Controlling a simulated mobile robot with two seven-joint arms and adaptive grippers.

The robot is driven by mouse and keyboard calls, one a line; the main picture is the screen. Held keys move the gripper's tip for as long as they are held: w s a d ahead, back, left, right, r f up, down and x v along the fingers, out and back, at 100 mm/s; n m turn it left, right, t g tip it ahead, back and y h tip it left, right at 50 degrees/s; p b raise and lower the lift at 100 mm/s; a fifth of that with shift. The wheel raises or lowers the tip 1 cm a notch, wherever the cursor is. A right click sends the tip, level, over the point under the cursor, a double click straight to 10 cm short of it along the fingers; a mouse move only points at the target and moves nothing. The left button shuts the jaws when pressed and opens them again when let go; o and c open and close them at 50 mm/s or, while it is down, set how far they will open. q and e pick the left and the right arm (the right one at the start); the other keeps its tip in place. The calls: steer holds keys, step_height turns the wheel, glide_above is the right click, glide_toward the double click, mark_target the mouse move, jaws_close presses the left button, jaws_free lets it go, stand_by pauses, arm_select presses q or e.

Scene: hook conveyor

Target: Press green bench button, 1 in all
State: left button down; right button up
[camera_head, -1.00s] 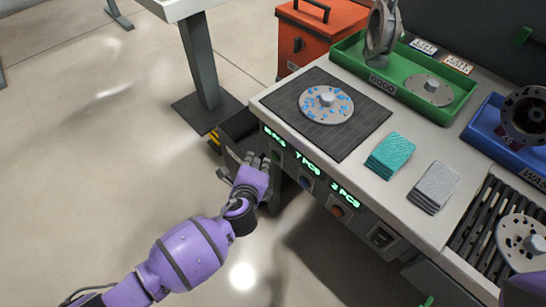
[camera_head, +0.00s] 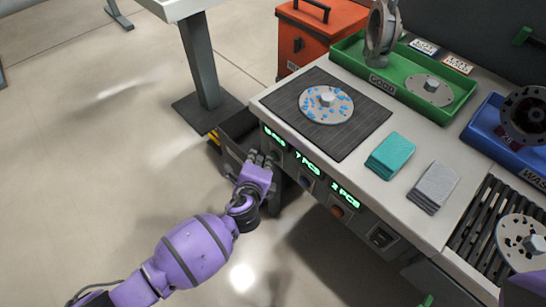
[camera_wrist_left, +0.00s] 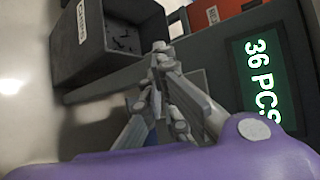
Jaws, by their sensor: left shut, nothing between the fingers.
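My left gripper (camera_head: 263,158) is at the front panel of the bench, below the leftmost green-lit display (camera_head: 272,136). Its fingers are shut and empty. In the left wrist view the closed fingers (camera_wrist_left: 160,62) point at the dark grey panel, beside a display (camera_wrist_left: 262,77) reading 36 PCS. I cannot make out the green button; the fingers cover the panel below that display. Whether the fingertips touch the panel cannot be told. My right gripper is not in view.
An open dark bin (camera_wrist_left: 110,40) is beside the fingers. A speckled flange (camera_head: 327,115) lies on the bench mat.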

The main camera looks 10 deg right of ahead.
arm_select(q)
steer(key=shift+w+d, duration=0.1)
steer(key=shift+d, duration=0.05)
stand_by(0.5)
steer(key=shift+s+a+p, duration=0.4)
steer(key=shift+s+a, duration=0.1)
steer(key=shift+a, duration=0.15)
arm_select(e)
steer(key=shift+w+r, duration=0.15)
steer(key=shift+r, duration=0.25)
arm_select(q)
steer(key=s+a, duration=0.1)
steer(key=a, duration=0.1)
steer(key=s+a+p, duration=0.1)
steer(key=s+a, duration=0.1)
steer(key=shift+p, duration=0.3)
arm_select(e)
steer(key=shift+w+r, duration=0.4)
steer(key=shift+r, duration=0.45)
